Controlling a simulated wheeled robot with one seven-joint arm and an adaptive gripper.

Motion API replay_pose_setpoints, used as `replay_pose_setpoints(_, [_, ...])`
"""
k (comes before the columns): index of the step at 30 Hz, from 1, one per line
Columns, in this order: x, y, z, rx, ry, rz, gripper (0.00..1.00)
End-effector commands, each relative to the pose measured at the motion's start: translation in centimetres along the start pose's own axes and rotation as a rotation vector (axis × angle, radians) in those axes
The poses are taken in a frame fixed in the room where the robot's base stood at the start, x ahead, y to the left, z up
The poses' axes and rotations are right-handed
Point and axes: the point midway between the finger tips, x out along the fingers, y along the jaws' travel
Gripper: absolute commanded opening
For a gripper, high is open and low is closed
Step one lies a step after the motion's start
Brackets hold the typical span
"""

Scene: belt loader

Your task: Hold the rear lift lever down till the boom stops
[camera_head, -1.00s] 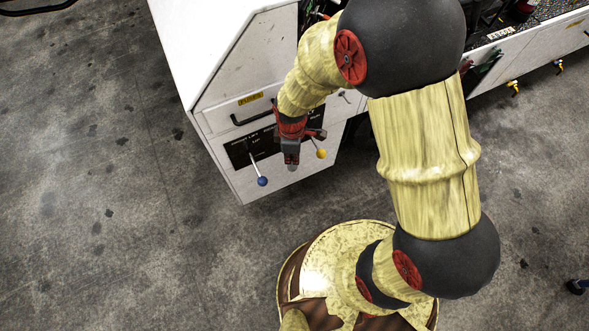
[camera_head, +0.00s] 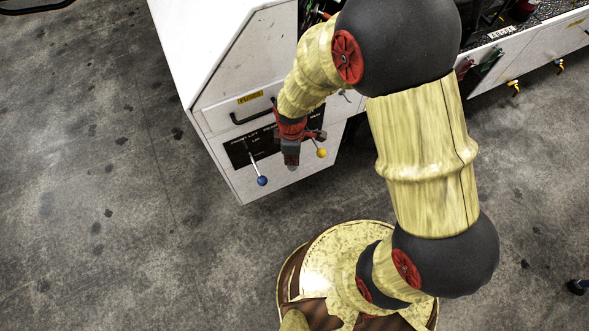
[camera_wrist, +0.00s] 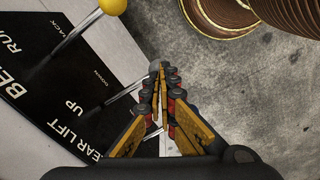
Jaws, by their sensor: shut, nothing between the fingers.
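My gripper (camera_head: 291,163) is shut and empty, in front of the black control panel (camera_head: 240,154) on the white loader. In the wrist view my closed fingers (camera_wrist: 160,70) lie over the outer end of a metal lever (camera_wrist: 124,93) beside the "REAR LIFT" and "UP" lettering. The lever's knob is hidden, and I cannot tell whether the fingers touch it. A blue-knobbed lever (camera_head: 262,181) stands left of my gripper. A yellow-knobbed lever (camera_head: 321,153) stands to its right and also shows in the wrist view (camera_wrist: 113,6), by the belt lettering.
A black handle (camera_head: 252,117) and a yellow label (camera_head: 250,98) are above the panel. More levers with yellow ends (camera_head: 514,88) line the loader's side at right. My round base is below on the concrete floor (camera_head: 130,240), which is open at left. The boom cannot be made out.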

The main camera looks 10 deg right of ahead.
Motion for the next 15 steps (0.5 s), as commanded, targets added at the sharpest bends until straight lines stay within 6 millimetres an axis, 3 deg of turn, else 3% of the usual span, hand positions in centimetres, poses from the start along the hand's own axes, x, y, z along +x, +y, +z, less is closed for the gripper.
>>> replay_pose_setpoints(15, [2.0, 0.0, 0.0, 0.0, 0.0, -0.001, 0.0])
